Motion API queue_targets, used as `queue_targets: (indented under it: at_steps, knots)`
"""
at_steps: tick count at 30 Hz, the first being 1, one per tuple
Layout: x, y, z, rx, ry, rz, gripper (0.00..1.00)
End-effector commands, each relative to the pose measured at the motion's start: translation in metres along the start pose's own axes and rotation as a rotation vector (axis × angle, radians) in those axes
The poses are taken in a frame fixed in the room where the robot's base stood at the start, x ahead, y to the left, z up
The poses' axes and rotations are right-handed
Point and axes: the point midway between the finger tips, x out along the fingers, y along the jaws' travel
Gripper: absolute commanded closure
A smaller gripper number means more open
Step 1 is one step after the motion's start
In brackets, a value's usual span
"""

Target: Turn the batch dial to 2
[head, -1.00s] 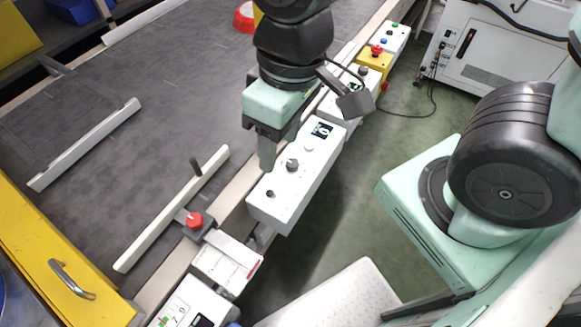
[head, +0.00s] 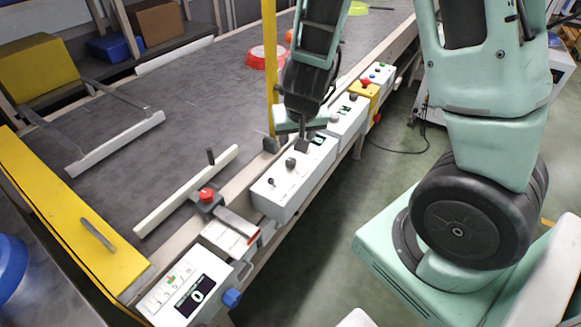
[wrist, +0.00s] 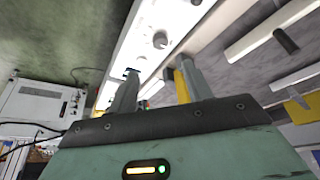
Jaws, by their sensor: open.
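A white control box (head: 279,195) on the conveyor's right edge carries a grey round knob (head: 290,162), a small black toggle (head: 271,181) and a dark display. I cannot read a label that tells which knob is the batch dial. My gripper (head: 287,143) is open and empty, just beyond the grey knob, over the far part of this box; its contact with the box cannot be told. In the wrist view the two fingers (wrist: 161,85) are spread apart, and a round knob (wrist: 160,40) on the white box shows ahead of them, apart from them.
A nearer box with a display reading 0 (head: 195,296) has a blue knob (head: 231,298). A red button (head: 207,195) sits on the conveyor side.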

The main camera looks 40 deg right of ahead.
Motion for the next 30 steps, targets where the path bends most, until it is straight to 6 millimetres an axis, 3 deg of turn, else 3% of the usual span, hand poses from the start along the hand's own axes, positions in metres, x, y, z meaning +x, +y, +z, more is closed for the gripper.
queue_targets:
  at_steps: [1,3,15,21,30]
  knots:
    - [0.018,0.001,0.003,0.002,-0.002,0.001,0.50]
    - [0.032,0.001,0.003,0.002,-0.001,0.001,0.50]
    - [0.106,0.000,0.002,0.002,-0.002,-0.001,0.50]
    - [0.123,-0.001,0.001,-0.001,-0.001,-0.001,0.50]
    - [0.126,-0.001,0.000,-0.001,0.000,-0.002,0.50]
